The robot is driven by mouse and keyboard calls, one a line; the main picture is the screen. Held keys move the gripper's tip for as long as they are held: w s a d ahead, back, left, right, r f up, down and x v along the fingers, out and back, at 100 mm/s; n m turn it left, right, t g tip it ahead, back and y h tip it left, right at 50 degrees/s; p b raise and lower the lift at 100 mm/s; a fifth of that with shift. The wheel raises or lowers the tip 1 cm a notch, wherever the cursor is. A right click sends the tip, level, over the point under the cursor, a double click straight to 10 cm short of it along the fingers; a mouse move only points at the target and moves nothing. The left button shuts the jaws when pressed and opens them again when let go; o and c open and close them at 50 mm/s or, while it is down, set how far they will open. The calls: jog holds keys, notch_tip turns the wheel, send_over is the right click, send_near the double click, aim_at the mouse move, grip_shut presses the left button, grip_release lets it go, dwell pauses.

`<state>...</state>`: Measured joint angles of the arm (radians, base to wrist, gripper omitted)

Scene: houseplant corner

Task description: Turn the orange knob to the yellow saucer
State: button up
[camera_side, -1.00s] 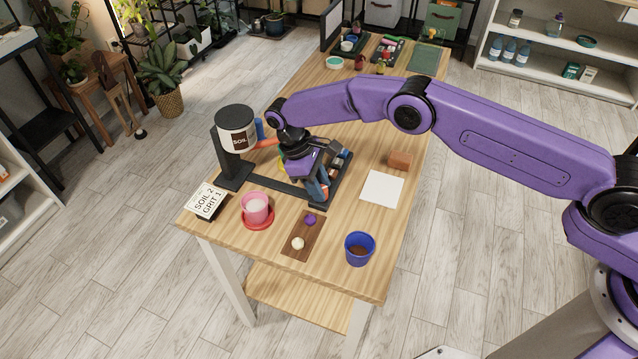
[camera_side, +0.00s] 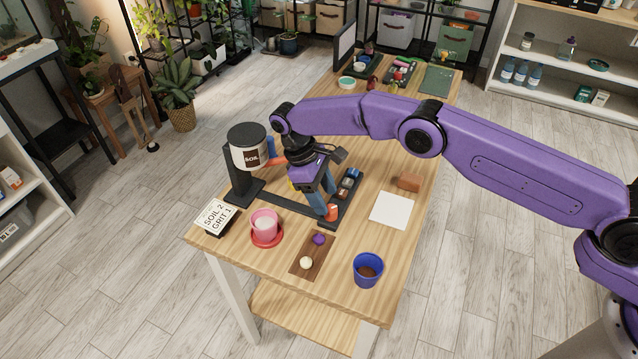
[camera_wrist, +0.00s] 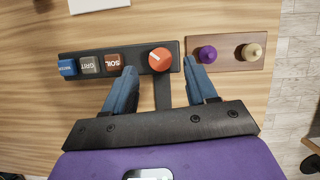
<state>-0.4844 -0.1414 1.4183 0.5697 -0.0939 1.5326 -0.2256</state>
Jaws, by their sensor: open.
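The orange knob (camera_wrist: 160,59) sits at the end of a dark button strip (camera_wrist: 137,62), its white mark slanting to the upper left in the wrist view. It also shows in the side view (camera_side: 332,212) below the fingertips. My gripper (camera_wrist: 159,68) is open and empty, with one blue finger on either side of the knob in the picture; I cannot tell whether either touches it. In the side view my gripper (camera_side: 324,204) is over the near end of the strip. The yellow saucer (camera_side: 291,186) is mostly hidden behind my gripper; only a sliver shows.
A soil canister (camera_side: 249,150) stands on a dark frame at left. A pink pot (camera_side: 264,222) stands on a red saucer (camera_side: 266,242). A brown board (camera_side: 311,268) holds purple and cream knobs. A blue pot (camera_side: 368,270) and white card (camera_side: 391,210) are at right.

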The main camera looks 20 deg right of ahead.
jog(key=shift+v, duration=2.1)
notch_tip(320, 180, up, 10)
jog(key=t, duration=0.1)
send_over(322, 220)
jog(key=s+d+r+n+t+y, duration=0.1)
jog(key=s+d+r, duration=0.2)
jog(key=s, duration=0.2)
jog(key=s+d+r+n+y, duration=0.1)
jog(key=s+d+r, duration=0.2)
jog(key=s+r, duration=0.15)
jog(key=s+d+f+t+y, duration=0.1)
jog(key=s+d, duration=2.1)
jog(key=s, duration=0.2)
jog(key=shift+n+y, duration=0.3)
jog(key=shift+y, duration=0.1)
